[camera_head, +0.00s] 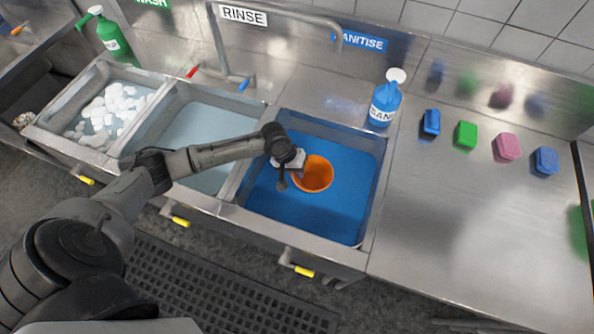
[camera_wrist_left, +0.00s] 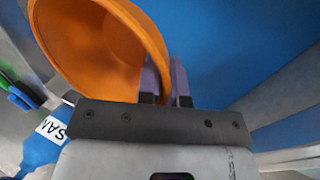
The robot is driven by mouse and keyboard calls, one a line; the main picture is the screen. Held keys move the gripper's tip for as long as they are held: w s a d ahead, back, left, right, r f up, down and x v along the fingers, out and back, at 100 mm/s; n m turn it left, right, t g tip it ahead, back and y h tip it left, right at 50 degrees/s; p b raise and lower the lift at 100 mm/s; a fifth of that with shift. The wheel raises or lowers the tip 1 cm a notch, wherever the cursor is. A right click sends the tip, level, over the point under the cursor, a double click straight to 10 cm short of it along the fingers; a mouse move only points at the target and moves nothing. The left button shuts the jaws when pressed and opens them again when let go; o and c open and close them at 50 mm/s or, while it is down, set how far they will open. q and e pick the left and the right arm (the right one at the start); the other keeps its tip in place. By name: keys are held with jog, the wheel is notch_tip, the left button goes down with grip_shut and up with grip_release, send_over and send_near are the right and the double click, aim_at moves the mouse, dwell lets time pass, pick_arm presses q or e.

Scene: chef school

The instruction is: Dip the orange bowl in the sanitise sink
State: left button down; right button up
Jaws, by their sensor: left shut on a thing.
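The orange bowl (camera_head: 314,175) is over the blue-filled sanitise sink (camera_head: 345,215), under the blue SANITISE sign (camera_head: 362,41). My left gripper (camera_head: 290,160) is shut on the bowl's rim. In the left wrist view the bowl (camera_wrist_left: 95,45) is tilted and its wall lies at the fingers (camera_wrist_left: 166,85). I cannot tell whether the bowl touches the blue liquid. My right gripper does not show.
The rinse sink (camera_head: 205,140) and a foamy wash sink (camera_head: 110,110) lie to the left. A blue sanitiser bottle (camera_head: 384,104) stands behind the sanitise sink. Several sponges, one of them green (camera_head: 466,135), lie on the right counter (camera_head: 440,240), whose front is clear.

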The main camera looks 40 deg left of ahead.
pick_arm(q)
jog(key=shift+f+b, duration=2.75)
jog(key=shift+f, duration=4.3)
jog(key=shift+f, duration=0.35)
jog(key=shift+a, duration=0.15)
jog(key=shift+s+a, duration=0.2)
jog(key=shift+a, duration=0.15)
